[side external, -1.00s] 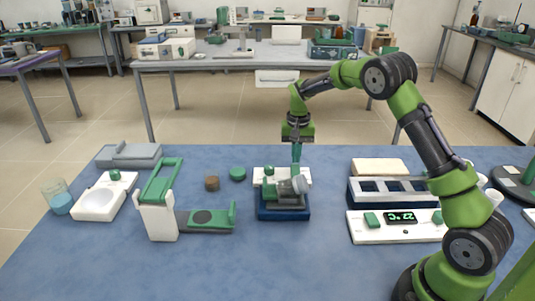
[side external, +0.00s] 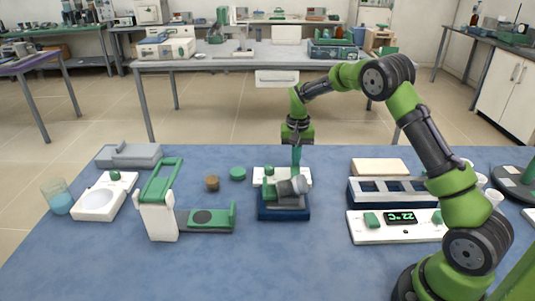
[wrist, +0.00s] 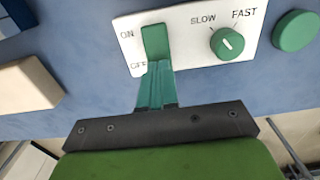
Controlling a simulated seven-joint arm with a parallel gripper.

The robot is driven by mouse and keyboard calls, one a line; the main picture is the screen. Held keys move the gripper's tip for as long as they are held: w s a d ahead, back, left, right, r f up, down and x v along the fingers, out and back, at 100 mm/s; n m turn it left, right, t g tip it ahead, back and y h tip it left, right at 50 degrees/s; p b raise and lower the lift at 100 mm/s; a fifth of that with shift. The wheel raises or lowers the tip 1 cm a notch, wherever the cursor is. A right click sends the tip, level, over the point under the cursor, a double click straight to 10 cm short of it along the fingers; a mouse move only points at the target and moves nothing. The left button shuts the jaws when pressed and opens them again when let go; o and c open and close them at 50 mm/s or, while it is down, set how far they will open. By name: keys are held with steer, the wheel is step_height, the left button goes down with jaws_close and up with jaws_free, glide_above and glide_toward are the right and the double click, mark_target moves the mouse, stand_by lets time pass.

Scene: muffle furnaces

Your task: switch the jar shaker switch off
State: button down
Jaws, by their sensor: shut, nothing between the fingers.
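The jar shaker (side external: 284,211) has a dark blue base and a jar lying on its top. Its white control panel (side external: 300,175) is behind it in the side view. In the wrist view the panel (wrist: 190,25) carries a green rocker switch (wrist: 155,41) between the labels ON and OFF. A green round knob (wrist: 227,43) marked SLOW and FAST sits beside it. My gripper (wrist: 157,68) is shut and empty, its tips at the OFF end of the switch, partly covering that label. I cannot tell whether they touch, or which way the rocker tilts. My gripper (side external: 296,167) points down over the panel in the side view.
A green disc (side external: 237,174) and a brown disc (side external: 212,183) lie left of the shaker. A green and white device (side external: 158,215) stands further left. A unit with a temperature display (side external: 400,217) and a rack (side external: 390,191) stand to the right. The front of the blue table is clear.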

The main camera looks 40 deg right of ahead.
mark_target(297, 170)
steer(key=shift+f, duration=0.65)
steer(key=shift+r, duration=3.55)
steer(key=shift+w, duration=0.1)
steer(key=shift+s+a+f, duration=0.2)
steer(key=shift+s+f, duration=0.1)
steer(key=shift+s, duration=0.15)
steer(key=shift+s+a+f, duration=0.15)
steer(key=shift+s+f, duration=0.1)
steer(key=shift+s, duration=0.15)
steer(key=s+a+r+n+t, duration=0.1)
steer(key=s+a+r+t, duration=0.1)
steer(key=s+a+r, duration=0.3)
steer(key=s+a+r+n+t+y, duration=0.1)
steer(key=s+a+r, duration=0.4)
steer(key=s, duration=0.6)
steer(key=s+a+r+n+t+y, duration=0.1)
steer(key=s+a+r+n+t, duration=0.2)
steer(key=s, duration=0.6)
steer(key=a+r+t, duration=0.1)
steer(key=a+r, duration=0.1)
steer(key=a, duration=0.1)
